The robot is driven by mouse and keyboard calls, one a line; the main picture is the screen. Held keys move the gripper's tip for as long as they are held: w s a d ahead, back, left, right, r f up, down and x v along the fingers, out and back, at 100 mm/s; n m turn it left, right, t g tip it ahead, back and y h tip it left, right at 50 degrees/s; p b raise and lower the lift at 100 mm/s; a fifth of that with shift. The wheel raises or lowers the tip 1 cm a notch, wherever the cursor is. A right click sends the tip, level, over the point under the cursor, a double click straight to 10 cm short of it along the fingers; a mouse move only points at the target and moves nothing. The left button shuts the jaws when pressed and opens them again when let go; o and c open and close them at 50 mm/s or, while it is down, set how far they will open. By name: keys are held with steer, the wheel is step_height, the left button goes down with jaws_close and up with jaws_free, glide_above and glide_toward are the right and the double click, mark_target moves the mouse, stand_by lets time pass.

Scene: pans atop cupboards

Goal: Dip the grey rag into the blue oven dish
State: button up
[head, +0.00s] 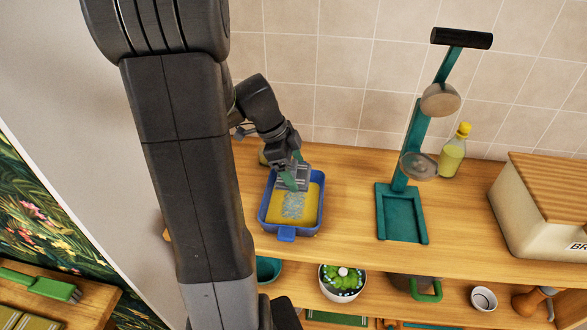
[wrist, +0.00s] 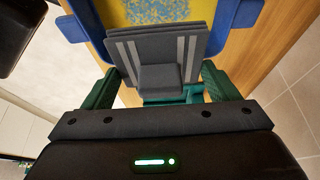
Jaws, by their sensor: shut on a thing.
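The blue oven dish (head: 288,233) stands on the wooden top, with a yellow inside and a pale blue speckled patch in it. It also shows at the top of the wrist view (wrist: 237,14). My gripper (head: 291,180) reaches down at the dish's back part. Its green fingers, also seen in the wrist view (wrist: 160,88), are shut on the grey rag (wrist: 155,48), which looks like a flat folded piece with pale stripes. The rag (head: 301,177) is over the back of the dish; I cannot tell whether its lower edge touches the inside.
A teal stand (head: 404,220) with a tall post is right of the dish. A yellow-capped bottle (head: 452,155) and a bread box (head: 540,215) stand further right. A small jar partly shows behind the dish.

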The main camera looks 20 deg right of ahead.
steer(key=shift+f+b, duration=5)
steer(key=shift+f, duration=0.15)
steer(key=shift+f, duration=0.1)
steer(key=shift+r+p, duration=2.2)
steer(key=shift+r, duration=1.6)
